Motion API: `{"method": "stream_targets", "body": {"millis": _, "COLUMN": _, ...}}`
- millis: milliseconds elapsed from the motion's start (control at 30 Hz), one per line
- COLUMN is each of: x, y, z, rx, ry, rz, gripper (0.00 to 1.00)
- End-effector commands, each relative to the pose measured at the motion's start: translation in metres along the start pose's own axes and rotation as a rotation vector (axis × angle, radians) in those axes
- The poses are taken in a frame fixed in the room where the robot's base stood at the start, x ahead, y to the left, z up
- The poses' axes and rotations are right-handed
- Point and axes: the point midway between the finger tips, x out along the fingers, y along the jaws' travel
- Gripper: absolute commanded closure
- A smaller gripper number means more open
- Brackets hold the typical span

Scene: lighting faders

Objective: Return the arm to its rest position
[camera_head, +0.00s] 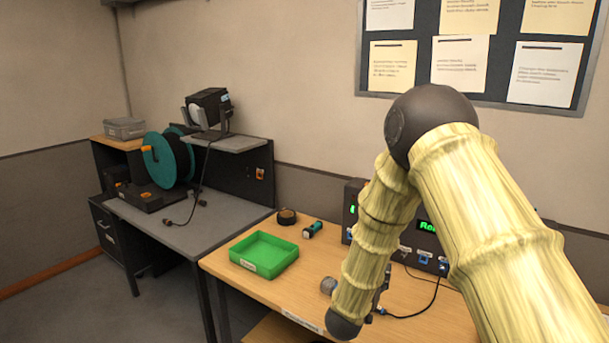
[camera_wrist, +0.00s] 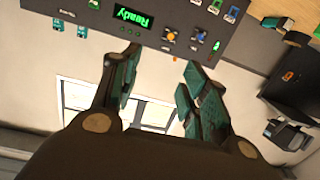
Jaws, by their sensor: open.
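My arm, with pale bamboo-like links and a dark elbow, fills the right of the head view and reaches down over the wooden table (camera_head: 300,295). My gripper shows there only as a dark sliver beside the lower link, mostly hidden. In the wrist view my gripper (camera_wrist: 158,75) has its two teal-padded fingers spread apart with nothing between them. The dark control console (camera_wrist: 175,22) appears upside down beyond the fingertips, with a lit green "Ready" display (camera_wrist: 131,18) and coloured knobs. In the head view the console (camera_head: 350,195) is partly hidden by my arm.
A green tray (camera_head: 264,254), a dark roll (camera_head: 287,216), a teal torch (camera_head: 312,229) and a grey cylinder (camera_head: 328,285) lie on the table. A black cable (camera_head: 410,312) runs near the console. A grey desk (camera_head: 190,230) with a teal reel (camera_head: 168,158) stands at left.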

Motion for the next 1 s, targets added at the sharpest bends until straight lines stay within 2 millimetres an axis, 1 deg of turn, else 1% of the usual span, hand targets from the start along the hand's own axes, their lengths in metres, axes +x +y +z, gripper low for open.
{"method": "stream_targets", "body": {"millis": 33, "x": -0.003, "y": 0.003, "z": 0.011, "rx": -0.01, "ry": -0.021, "rz": -0.01, "gripper": 0.55}}
{"method": "stream_targets", "body": {"millis": 167, "x": -0.009, "y": 0.011, "z": 0.04, "rx": -0.03, "ry": -0.079, "rz": -0.042, "gripper": 0.55}}
{"method": "stream_targets", "body": {"millis": 267, "x": -0.017, "y": 0.018, "z": 0.066, "rx": -0.05, "ry": -0.134, "rz": -0.071, "gripper": 0.55}}
{"method": "stream_targets", "body": {"millis": 367, "x": -0.029, "y": 0.028, "z": 0.098, "rx": -0.074, "ry": -0.204, "rz": -0.104, "gripper": 0.55}}
{"method": "stream_targets", "body": {"millis": 467, "x": -0.047, "y": 0.042, "z": 0.139, "rx": -0.104, "ry": -0.3, "rz": -0.147, "gripper": 0.55}}
{"method": "stream_targets", "body": {"millis": 500, "x": -0.057, "y": 0.05, "z": 0.158, "rx": -0.118, "ry": -0.345, "rz": -0.166, "gripper": 0.55}}
{"method": "stream_targets", "body": {"millis": 567, "x": -0.073, "y": 0.062, "z": 0.185, "rx": -0.138, "ry": -0.418, "rz": -0.193, "gripper": 0.55}}
{"method": "stream_targets", "body": {"millis": 600, "x": -0.086, "y": 0.07, "z": 0.204, "rx": -0.152, "ry": -0.468, "rz": -0.212, "gripper": 0.55}}
{"method": "stream_targets", "body": {"millis": 667, "x": -0.105, "y": 0.084, "z": 0.229, "rx": -0.172, "ry": -0.543, "rz": -0.237, "gripper": 0.55}}
{"method": "stream_targets", "body": {"millis": 700, "x": -0.119, "y": 0.093, "z": 0.245, "rx": -0.184, "ry": -0.592, "rz": -0.252, "gripper": 0.55}}
{"method": "stream_targets", "body": {"millis": 767, "x": -0.141, "y": 0.108, "z": 0.269, "rx": -0.204, "ry": -0.668, "rz": -0.274, "gripper": 0.55}}
{"method": "stream_targets", "body": {"millis": 800, "x": -0.156, "y": 0.117, "z": 0.283, "rx": -0.215, "ry": -0.718, "rz": -0.289, "gripper": 0.55}}
{"method": "stream_targets", "body": {"millis": 867, "x": -0.18, "y": 0.133, "z": 0.303, "rx": -0.233, "ry": -0.795, "rz": -0.308, "gripper": 0.55}}
{"method": "stream_targets", "body": {"millis": 900, "x": -0.197, "y": 0.143, "z": 0.315, "rx": -0.246, "ry": -0.846, "rz": -0.32, "gripper": 0.55}}
{"method": "stream_targets", "body": {"millis": 967, "x": -0.222, "y": 0.16, "z": 0.332, "rx": -0.262, "ry": -0.924, "rz": -0.336, "gripper": 0.55}}
{"method": "stream_targets", "body": {"millis": 1000, "x": -0.239, "y": 0.171, "z": 0.342, "rx": -0.272, "ry": -0.975, "rz": -0.346, "gripper": 0.55}}
